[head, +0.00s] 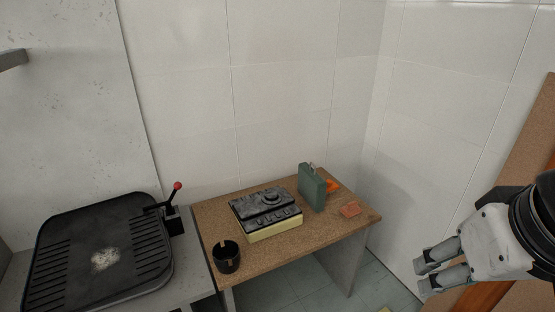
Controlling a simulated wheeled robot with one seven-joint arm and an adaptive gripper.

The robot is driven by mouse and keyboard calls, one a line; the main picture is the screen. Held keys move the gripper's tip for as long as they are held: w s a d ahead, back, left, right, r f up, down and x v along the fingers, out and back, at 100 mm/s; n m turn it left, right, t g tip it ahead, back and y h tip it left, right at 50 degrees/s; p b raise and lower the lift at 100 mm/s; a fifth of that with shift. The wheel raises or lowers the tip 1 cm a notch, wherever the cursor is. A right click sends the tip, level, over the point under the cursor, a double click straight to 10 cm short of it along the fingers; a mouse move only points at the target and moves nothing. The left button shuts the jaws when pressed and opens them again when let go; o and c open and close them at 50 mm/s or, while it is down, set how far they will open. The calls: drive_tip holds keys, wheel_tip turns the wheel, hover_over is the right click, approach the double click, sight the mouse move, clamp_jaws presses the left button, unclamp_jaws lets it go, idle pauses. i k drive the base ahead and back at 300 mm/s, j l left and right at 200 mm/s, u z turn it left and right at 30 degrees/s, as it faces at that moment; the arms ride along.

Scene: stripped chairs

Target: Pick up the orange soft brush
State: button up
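A bright orange object (332,185), which fits the orange soft brush, lies on the brown table towards its back right. It is partly hidden behind a green upright case (311,188), so its full shape cannot be told. A flat salmon-orange block (349,209) lies in front of it, near the table's right edge. My gripper (424,275) is at the lower right, in front of the right wall and well apart from the table objects. Its two fingers are apart with nothing between them.
The brown table (279,248) stands in the corner. It holds a dark-topped, yellowish device (268,223) and a black cup (227,257). A black grill-like tray (62,258) and a red-knobbed lever (177,186) are at left. A brown board (533,150) leans at right.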

sight(331, 186)
drive_tip(key=i+j+z, duration=0.15)
drive_tip(key=i, duration=0.3)
drive_tip(key=i+j+z, duration=0.1)
drive_tip(key=i, duration=0.35)
drive_tip(key=i+j+z, duration=0.15)
drive_tip(key=i, duration=0.3)
drive_tip(key=i+j+z, duration=0.1)
drive_tip(key=i+j, duration=0.2)
drive_tip(key=i, duration=0.1)
